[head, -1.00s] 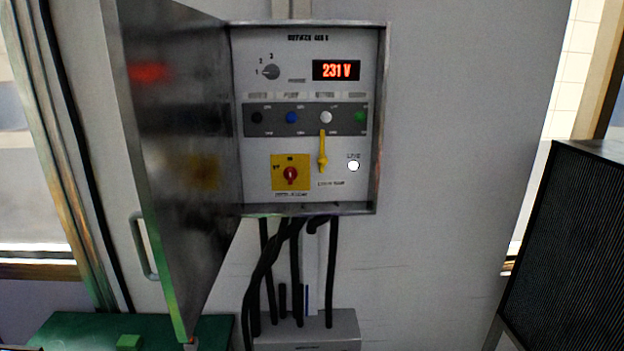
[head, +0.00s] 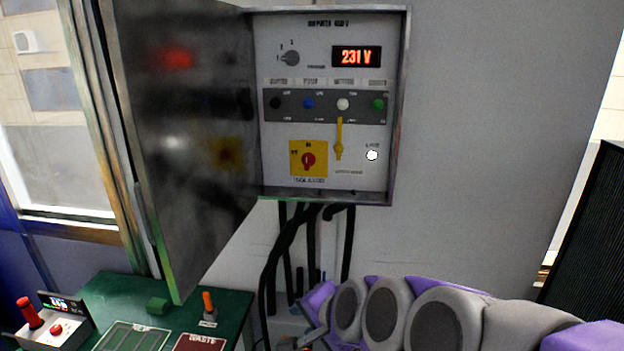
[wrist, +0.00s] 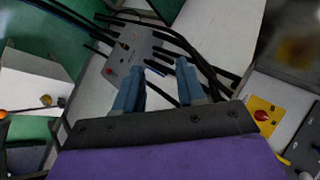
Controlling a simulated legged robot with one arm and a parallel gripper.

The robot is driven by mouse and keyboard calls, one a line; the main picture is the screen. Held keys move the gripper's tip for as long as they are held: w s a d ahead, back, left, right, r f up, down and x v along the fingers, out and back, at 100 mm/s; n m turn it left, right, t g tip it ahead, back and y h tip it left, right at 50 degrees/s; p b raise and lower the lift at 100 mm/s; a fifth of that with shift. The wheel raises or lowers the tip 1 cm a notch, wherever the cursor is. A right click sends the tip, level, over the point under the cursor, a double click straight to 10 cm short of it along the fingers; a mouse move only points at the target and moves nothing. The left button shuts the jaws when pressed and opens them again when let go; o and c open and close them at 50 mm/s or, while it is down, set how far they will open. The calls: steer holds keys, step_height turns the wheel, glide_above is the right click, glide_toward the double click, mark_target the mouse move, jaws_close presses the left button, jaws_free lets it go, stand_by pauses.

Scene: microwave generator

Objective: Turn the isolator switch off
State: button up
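The isolator switch is a red rotary knob on a yellow square plate (head: 308,159), low on the left of the open cabinet's panel. Its knob appears upright, in line with the mark at the top of the plate. The yellow plate also shows at the right edge of the wrist view (wrist: 262,114), tilted. My gripper (wrist: 159,68) is open, its two blue-grey fingers apart with nothing held between them. It is off to one side of the switch and not touching it. In the head view my purple and grey arm lies below the cabinet; its fingers are hard to make out there.
The cabinet door (head: 190,130) stands open on the left. A yellow lever (head: 339,140) hangs right of the switch, near a white round lamp (head: 372,155). The display (head: 357,56) reads 231 V. Black cables (head: 285,250) run below. A green table (head: 125,300) holds small items.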

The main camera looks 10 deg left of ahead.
steer(key=w+a+r+m+t+y, duration=0.2)
steer(key=w+a+r+m+t, duration=0.3)
steer(key=w+a+r+m, duration=0.4)
steer(key=m+t+h, duration=0.6)
steer(key=m+h, duration=0.3)
steer(key=m, duration=1.1)
glide_toward(306, 163)
steer(key=w, duration=0.9)
steer(key=shift+w+d+f+p, duration=0.2)
steer(key=shift+w+d+p, duration=0.1)
steer(key=shift+w+p, duration=0.05)
steer(key=shift+c, duration=0.4)
jaws_close()
